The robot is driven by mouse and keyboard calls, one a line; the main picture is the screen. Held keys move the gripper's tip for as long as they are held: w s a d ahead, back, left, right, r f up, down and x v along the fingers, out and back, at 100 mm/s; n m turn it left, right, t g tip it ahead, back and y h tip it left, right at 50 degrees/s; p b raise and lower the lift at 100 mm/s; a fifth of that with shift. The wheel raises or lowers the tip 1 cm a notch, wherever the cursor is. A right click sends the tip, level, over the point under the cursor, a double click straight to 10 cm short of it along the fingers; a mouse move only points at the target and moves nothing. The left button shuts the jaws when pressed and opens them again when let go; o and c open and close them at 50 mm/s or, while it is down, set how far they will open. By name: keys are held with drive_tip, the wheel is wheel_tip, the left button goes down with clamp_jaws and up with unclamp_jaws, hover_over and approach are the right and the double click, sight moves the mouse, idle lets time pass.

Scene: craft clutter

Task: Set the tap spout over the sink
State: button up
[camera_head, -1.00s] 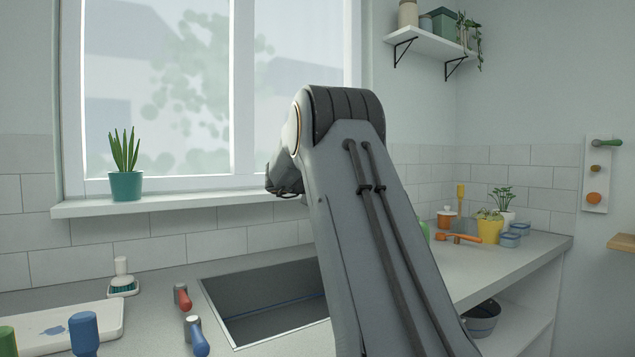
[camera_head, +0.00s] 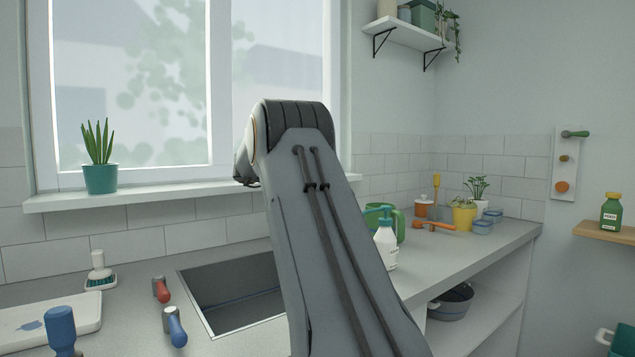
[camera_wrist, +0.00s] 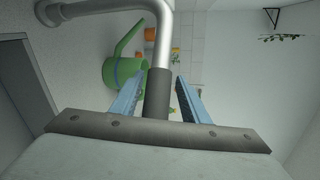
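The sink (camera_head: 233,292) is a dark rectangular basin in the grey counter, left of my arm in the head view. The tap spout (camera_wrist: 162,30) is a bent silver pipe with a dark grey end sleeve (camera_wrist: 157,95), seen in the wrist view. Its base flange is at the upper left there. My arm hides the tap in the head view. My gripper (camera_wrist: 160,78) has two blue fingers, one on each side of the sleeve. A narrow gap shows on both sides, so it looks open around the sleeve. My fingers do not show in the head view.
A potted plant (camera_head: 101,178) sits on the sill.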

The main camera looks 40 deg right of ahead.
drive_tip(key=v, duration=0.8)
drive_tip(key=shift+b, duration=0.35)
drive_tip(key=shift+w+a, duration=0.2)
